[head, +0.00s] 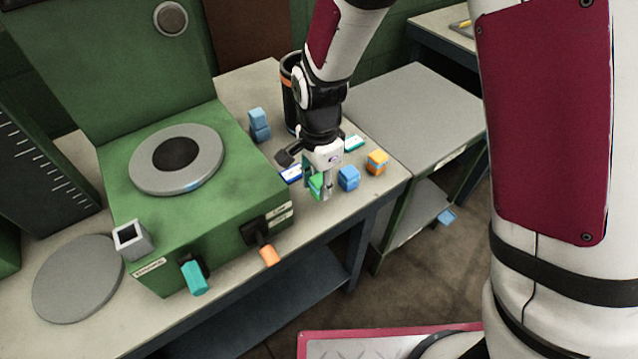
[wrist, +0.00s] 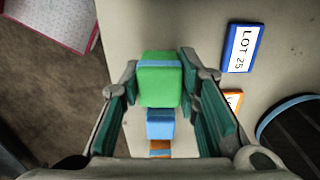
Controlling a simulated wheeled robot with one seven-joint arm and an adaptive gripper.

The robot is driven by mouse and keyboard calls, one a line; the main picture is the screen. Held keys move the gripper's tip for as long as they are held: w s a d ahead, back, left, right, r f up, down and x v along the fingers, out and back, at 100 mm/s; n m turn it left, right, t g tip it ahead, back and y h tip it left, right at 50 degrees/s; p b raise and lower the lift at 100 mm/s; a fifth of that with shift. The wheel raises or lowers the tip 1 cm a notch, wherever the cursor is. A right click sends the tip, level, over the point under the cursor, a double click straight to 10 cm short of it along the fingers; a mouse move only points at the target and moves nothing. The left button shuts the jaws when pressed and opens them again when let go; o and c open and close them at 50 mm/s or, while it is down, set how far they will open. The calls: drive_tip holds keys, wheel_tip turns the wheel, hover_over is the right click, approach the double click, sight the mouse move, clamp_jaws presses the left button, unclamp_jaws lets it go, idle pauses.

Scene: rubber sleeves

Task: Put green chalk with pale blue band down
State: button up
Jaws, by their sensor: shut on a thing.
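The green chalk with the pale blue band (wrist: 158,82) is between the fingers of my gripper (wrist: 158,92) in the wrist view.
A blue block (head: 348,178) and an orange block (head: 377,162) stand right of my gripper. Blue blocks (head: 259,125) and a black bin (head: 290,92) are behind. A green machine (head: 200,220) stands left; the grey side table (head: 410,105) is bare.

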sight(319, 193)
drive_tip(key=shift+s+f+p, duration=0.15)
drive_tip(key=shift+f+p, duration=0.05)
drive_tip(key=shift+f, duration=0.5)
drive_tip(key=shift+s+f+p, duration=0.1)
drive_tip(key=shift+f+p, duration=0.05)
drive_tip(key=shift+f, duration=0.5)
drive_tip(key=o, duration=1.1)
drive_tip(key=shift+f+b, duration=0.2)
drive_tip(key=shift+b, duration=0.1)
wheel_tip(319, 193, up, 13)
drive_tip(key=shift+r, duration=0.1)
drive_tip(key=s+d+r+n+t, duration=0.2)
drive_tip(key=s+d+r+n, duration=0.35)
drive_tip(key=d+r, duration=0.55)
drive_tip(key=shift+s+d+r+n+t, duration=0.5)
drive_tip(key=shift+s+d+r+n, duration=0.45)
drive_tip(key=shift+s, duration=0.95)
drive_tip(key=shift+s+d+r+n+t, duration=0.6)
drive_tip(key=shift+s+d+n, duration=0.5)
drive_tip(key=shift+s+d, duration=0.6)
drive_tip(key=shift+s+d+r+n+t, duration=0.4)
drive_tip(key=shift+s+d+r+n, duration=0.55)
drive_tip(key=shift+s, duration=1.15)
